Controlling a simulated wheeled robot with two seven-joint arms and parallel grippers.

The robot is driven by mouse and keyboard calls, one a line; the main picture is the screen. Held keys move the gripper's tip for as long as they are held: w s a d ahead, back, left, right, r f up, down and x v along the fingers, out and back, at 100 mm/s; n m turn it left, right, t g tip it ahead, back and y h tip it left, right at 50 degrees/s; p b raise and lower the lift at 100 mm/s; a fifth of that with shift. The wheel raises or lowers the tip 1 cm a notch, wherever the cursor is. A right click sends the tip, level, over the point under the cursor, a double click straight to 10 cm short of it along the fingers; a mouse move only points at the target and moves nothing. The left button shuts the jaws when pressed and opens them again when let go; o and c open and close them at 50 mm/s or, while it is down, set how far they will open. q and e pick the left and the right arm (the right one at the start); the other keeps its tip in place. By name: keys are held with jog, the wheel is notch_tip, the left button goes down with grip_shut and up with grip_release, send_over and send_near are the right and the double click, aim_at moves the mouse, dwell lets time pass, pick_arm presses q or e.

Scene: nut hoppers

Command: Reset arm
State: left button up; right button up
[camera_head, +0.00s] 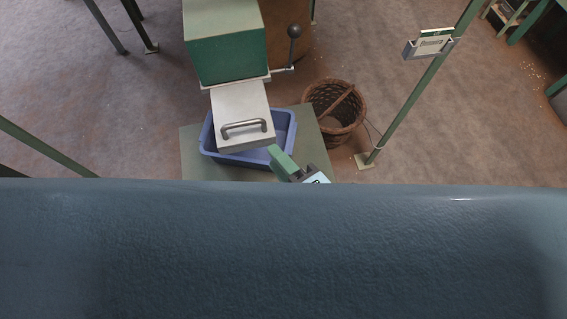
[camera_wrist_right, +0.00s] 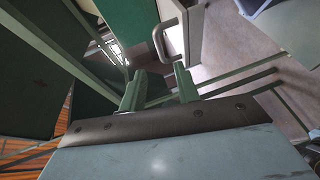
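My right gripper (camera_head: 279,158) shows at the lower middle of the head view, just right of and below the pale drawer-like chute (camera_head: 240,104) with its metal bar handle (camera_head: 246,127). In the right wrist view my right gripper (camera_wrist_right: 160,76) has two green fingers standing apart with nothing between them. The bar handle (camera_wrist_right: 158,42) is just beyond the fingertips there and does not look gripped. My left gripper is not in view.
A green hopper box (camera_head: 228,58) stands above the chute, with a black-knobbed lever (camera_head: 294,32) beside it. A blue tub (camera_head: 287,128) sits under the chute on a green stand (camera_head: 190,150). A wicker basket (camera_head: 350,108) and a green post (camera_head: 415,95) are to the right.

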jog(key=shift+s+d+r, duration=0.1)
jog(key=shift+s+d, duration=0.2)
jog(key=shift+s, duration=0.1)
dwell(0.3)
jog(key=d+f+m+g+h, duration=0.2)
jog(key=d+f+m, duration=0.15)
jog(key=f, duration=0.65)
jog(key=d+f+m+g+h, duration=0.1)
jog(key=d+f+m+h, duration=0.3)
jog(key=f, duration=0.6)
jog(key=d+f+m+g, duration=0.2)
jog(key=d+f, duration=0.4)
jog(key=f, duration=0.5)
jog(key=s+d+f+m+g+h+b, duration=0.1)
jog(key=s+d+f+m+g+h, duration=0.2)
jog(key=s+d+f+m, duration=0.5)
jog(key=s+d+f+m+g, duration=0.2)
jog(key=s+f, duration=0.2)
jog(key=s, duration=0.3)
jog(key=s+d+f+m+g, duration=0.1)
jog(key=s+f+m, duration=0.1)
jog(key=s+f, duration=0.3)
jog(key=s, duration=0.2)
jog(key=shift+s+d+f+g+h, duration=0.15)
jog(key=shift+s+d+g+h, duration=0.15)
jog(key=shift+s+d+g, duration=0.1)
